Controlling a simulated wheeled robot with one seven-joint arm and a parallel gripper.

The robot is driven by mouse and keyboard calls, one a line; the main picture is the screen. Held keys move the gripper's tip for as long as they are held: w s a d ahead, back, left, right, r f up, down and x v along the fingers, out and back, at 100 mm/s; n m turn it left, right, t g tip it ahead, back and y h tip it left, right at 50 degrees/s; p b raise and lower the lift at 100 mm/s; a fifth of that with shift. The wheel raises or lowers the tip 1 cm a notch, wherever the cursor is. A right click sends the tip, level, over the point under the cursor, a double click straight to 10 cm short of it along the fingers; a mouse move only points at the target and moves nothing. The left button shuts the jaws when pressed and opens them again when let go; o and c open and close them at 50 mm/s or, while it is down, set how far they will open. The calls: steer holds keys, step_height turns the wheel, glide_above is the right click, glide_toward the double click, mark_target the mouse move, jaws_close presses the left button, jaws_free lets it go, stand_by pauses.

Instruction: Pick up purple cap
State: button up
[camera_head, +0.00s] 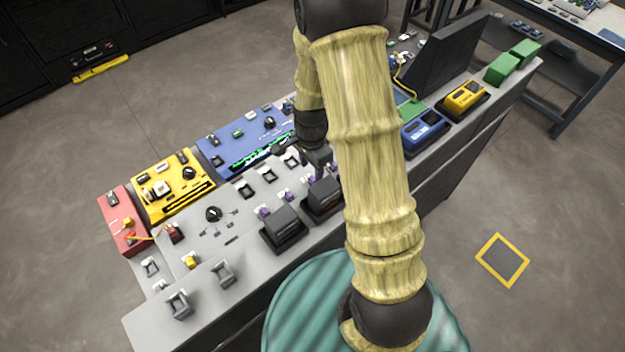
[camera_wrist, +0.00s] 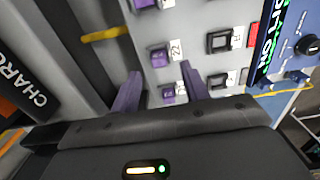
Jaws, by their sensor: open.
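Small purple caps sit in a row on the grey console. In the head view, one purple cap (camera_head: 264,211) is at the left, a second purple cap (camera_head: 284,195) is in the middle and a third purple cap (camera_head: 304,184) is at the right. My gripper (camera_head: 318,157) is over the console near the right end of this row, partly hidden by my arm. In the wrist view my gripper (camera_wrist: 162,84) is open, with two purple fingers. A purple cap (camera_wrist: 169,93) shows between them, partly hidden; whether they touch it is unclear. Another purple cap (camera_wrist: 158,56) is beside label 22.
Black boxes (camera_head: 284,229) stand close in front of the caps. Empty black-framed sockets (camera_wrist: 218,42) lie beside the row in the wrist view. Blue (camera_head: 240,135) and yellow (camera_head: 172,186) panels line the console's back. A yellow bar (camera_wrist: 105,33) lies left of the fingers.

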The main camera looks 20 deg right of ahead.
mark_target(313, 178)
steer(key=shift+d+f+p, duration=0.15)
steer(key=shift+f+p, duration=0.4)
steer(key=shift+f, duration=1.6)
jaws_close()
